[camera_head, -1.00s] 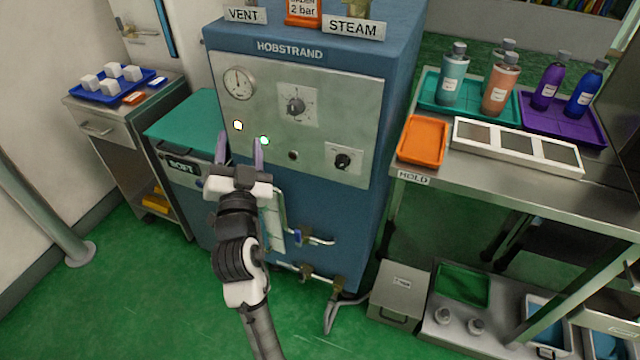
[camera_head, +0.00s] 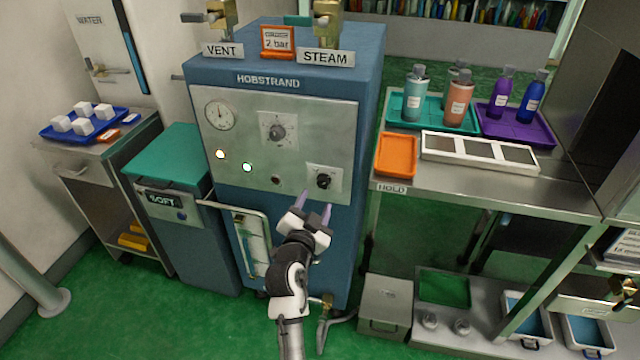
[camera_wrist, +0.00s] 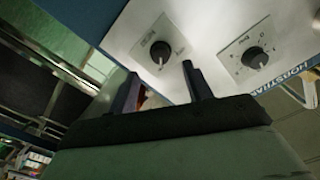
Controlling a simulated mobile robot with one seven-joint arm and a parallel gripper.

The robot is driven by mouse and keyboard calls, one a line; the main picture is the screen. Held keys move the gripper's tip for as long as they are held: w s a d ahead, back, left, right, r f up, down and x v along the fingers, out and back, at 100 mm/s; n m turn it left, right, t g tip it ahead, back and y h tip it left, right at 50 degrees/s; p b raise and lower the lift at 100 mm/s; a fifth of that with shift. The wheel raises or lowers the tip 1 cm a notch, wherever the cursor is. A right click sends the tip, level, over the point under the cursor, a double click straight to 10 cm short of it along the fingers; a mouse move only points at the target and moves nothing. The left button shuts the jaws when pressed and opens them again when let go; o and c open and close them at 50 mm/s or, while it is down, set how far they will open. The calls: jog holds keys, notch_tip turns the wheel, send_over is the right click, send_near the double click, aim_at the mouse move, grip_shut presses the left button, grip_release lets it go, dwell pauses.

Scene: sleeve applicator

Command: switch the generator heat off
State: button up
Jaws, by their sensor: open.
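The blue generator (camera_head: 285,84), labelled HOBSTRAND, stands in the middle with a pale control panel. A black knob on a small square plate (camera_head: 323,181) is at the panel's lower right; it also shows in the wrist view (camera_wrist: 160,52). A larger dial (camera_head: 277,132) sits above it to the left, and it shows in the wrist view (camera_wrist: 254,57). My gripper (camera_head: 316,203) is open and empty, its fingertips just below and in front of the lower knob in the head view. In the wrist view the fingers (camera_wrist: 160,72) point toward that knob; contact cannot be told.
A yellow lamp (camera_head: 220,154) and a whitish-green lamp (camera_head: 247,167) are lit on the panel; a third (camera_head: 276,180) is dark. A metal table (camera_head: 480,187) with trays and bottles stands at right.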

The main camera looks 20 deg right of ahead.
aim_at(322, 185)
jog(key=p+x, duration=0.1)
jog(key=x, duration=0.5)
jog(key=c, duration=1)
